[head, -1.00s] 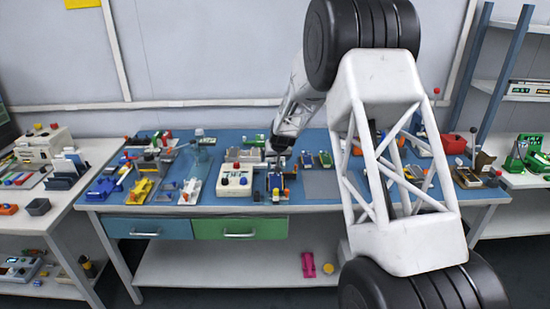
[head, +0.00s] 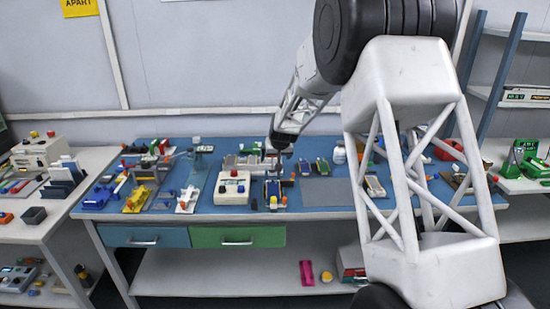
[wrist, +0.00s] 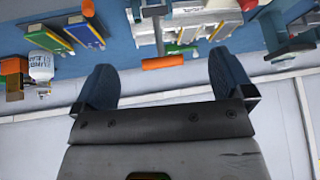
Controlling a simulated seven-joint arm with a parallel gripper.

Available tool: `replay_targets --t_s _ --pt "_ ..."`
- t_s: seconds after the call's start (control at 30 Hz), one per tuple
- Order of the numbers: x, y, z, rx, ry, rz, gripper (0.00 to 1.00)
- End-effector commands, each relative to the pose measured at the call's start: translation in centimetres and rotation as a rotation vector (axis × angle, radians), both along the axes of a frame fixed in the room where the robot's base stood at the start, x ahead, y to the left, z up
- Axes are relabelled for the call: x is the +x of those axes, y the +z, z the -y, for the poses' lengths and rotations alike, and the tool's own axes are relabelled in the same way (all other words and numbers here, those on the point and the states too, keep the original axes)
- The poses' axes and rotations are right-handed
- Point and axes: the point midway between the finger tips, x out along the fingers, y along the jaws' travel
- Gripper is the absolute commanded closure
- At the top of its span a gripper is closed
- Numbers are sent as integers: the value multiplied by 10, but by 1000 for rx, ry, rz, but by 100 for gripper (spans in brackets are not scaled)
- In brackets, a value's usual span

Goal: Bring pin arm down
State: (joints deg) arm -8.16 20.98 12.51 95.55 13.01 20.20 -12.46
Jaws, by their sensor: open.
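My gripper (head: 282,147) hangs over the back half of the blue bench, behind a small fixture with a blue bed (head: 273,188). In the wrist view my gripper (wrist: 165,82) is open, with nothing between its two dark fingers. An orange bar (wrist: 163,62) on a grey stem lies just beyond the fingertips in that view, roughly centred between them and apart from them. It looks like the handle of the pin arm, but I cannot tell for sure. In the head view my gripper hides that spot.
A white box with a red button (head: 232,187) stands left of the fixture. Blue and green flat cells (wrist: 77,30) and a white bottle (wrist: 41,65) are nearby. A grey mat (head: 317,190) to the right is clear. The wall is close behind the bench.

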Motion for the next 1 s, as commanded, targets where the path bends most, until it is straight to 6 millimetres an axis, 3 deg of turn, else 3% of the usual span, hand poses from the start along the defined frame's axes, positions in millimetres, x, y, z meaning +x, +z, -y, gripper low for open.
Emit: replay_targets --t_s 0.23,0.53,0.87,1.0 --pt "0 0 0 0 0 0 3" --pt "10 2 -3 2 2 -31 49" --pt "53 15 -13 10 2 -187 99" --pt "72 24 -17 6 -3 -274 100"
